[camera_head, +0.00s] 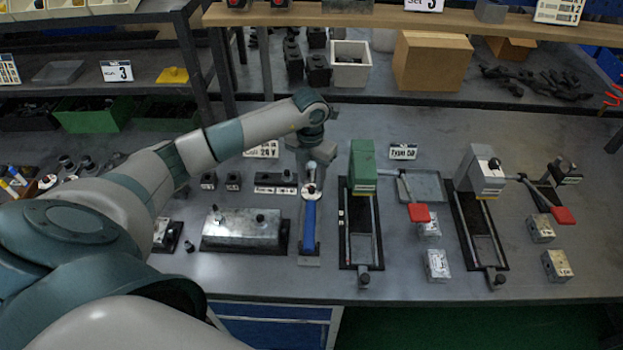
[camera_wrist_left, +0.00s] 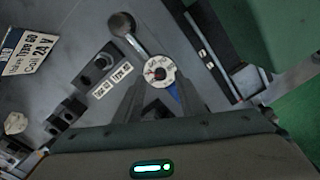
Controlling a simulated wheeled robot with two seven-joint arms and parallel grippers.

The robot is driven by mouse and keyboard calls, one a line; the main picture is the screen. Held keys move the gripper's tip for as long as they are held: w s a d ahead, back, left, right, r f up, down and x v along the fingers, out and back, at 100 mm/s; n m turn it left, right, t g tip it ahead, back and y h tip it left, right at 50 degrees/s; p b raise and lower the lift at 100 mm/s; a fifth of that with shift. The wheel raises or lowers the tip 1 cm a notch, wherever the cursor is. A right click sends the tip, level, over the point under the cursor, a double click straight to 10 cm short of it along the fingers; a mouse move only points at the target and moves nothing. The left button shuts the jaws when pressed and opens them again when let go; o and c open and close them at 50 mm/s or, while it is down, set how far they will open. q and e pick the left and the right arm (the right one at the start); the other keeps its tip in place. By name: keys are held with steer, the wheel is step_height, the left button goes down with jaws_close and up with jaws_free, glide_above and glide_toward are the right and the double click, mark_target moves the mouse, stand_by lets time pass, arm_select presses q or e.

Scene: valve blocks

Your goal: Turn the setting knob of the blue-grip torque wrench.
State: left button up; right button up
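The blue-grip torque wrench (camera_head: 309,228) lies on the bench in the middle of the head view, its blue grip toward the front edge. Its pale round setting knob (camera_wrist_left: 158,72) has dark and red marks and sits where the metal shaft meets the grip. In the wrist view the rounded wrench head (camera_wrist_left: 122,24) is at the top, and a sliver of blue grip shows between the fingers. My left gripper (camera_head: 311,176) is over the knob, pointing down. Its two dark fingers (camera_wrist_left: 160,88) are apart, on either side of the knob; I cannot tell whether they touch it. My right gripper is out of view.
A green-topped fixture (camera_head: 363,168) stands close right of the wrench. A metal block (camera_head: 240,228) lies to the left. Small dark blocks and a "24 V" card (camera_wrist_left: 32,50) are behind-left. A second fixture (camera_head: 479,172) with a red-handled lever stands farther right. A shelf edge runs behind.

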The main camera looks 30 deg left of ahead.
mark_target(312, 190)
arm_select(q)
steer(key=shift+f, duration=1.15)
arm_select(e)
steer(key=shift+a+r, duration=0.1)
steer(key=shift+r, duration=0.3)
arm_select(q)
jaws_close()
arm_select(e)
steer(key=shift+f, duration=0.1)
